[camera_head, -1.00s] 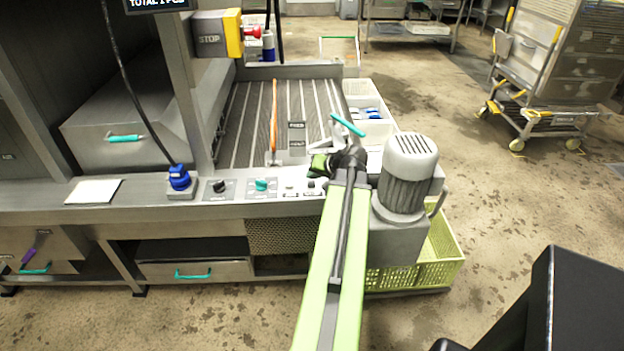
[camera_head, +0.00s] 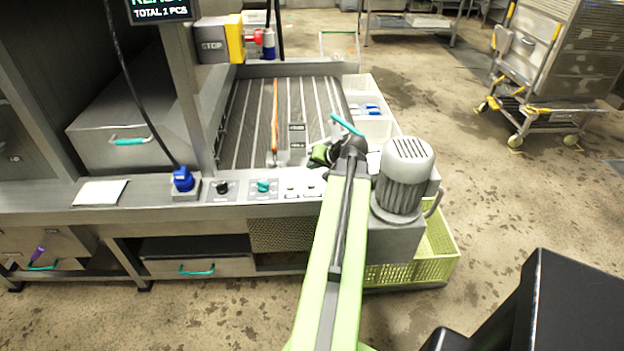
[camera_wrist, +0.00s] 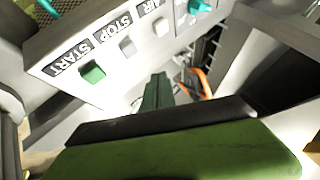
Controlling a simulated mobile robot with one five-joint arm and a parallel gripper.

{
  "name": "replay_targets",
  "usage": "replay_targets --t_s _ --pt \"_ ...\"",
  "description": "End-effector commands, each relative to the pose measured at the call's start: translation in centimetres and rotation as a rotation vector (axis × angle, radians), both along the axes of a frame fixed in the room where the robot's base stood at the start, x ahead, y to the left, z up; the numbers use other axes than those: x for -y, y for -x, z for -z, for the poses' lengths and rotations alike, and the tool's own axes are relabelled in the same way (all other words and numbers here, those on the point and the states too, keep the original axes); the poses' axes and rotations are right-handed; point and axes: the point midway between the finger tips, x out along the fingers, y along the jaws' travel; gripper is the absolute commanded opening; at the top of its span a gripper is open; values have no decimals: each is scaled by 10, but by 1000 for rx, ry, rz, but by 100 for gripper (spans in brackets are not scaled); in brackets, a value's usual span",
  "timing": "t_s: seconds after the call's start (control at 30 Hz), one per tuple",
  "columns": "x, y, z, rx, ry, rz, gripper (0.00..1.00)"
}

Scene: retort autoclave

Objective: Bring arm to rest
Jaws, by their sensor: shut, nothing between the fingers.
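My arm reaches forward from the bottom of the head view, and its dark wrist and green gripper (camera_head: 322,154) are over the right end of the machine's front ledge, beside the slatted bed. The fingers are small and partly hidden there. In the wrist view the green gripper (camera_wrist: 158,92) is shut and empty, in front of a light control panel (camera_wrist: 110,45). The panel has a green START button (camera_wrist: 92,72), a pale STOP button (camera_wrist: 127,46) and an AIR label. Whether the fingers touch the panel cannot be told.
A grey motor (camera_head: 405,172) stands close to the right of my arm, above a yellow-green crate (camera_head: 440,245). A slatted bed (camera_head: 250,120) with an orange rod (camera_head: 275,115) lies beyond. A display (camera_head: 160,10) reads TOTAL 1 PCS. Open floor lies at right, before a trolley (camera_head: 550,60).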

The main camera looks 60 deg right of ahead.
Motion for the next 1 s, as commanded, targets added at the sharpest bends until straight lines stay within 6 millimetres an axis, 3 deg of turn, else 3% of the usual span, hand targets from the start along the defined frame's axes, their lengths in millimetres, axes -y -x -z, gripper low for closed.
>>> replay_targets --t_s 0.63,0.73,0.87,1.0 --pt "0 0 1 0 0 0 0" --pt "-6 -9 1 0 0 -16 0" --pt "-46 -65 1 1 0 -117 0" --pt "-132 -153 1 -4 2 -300 0"
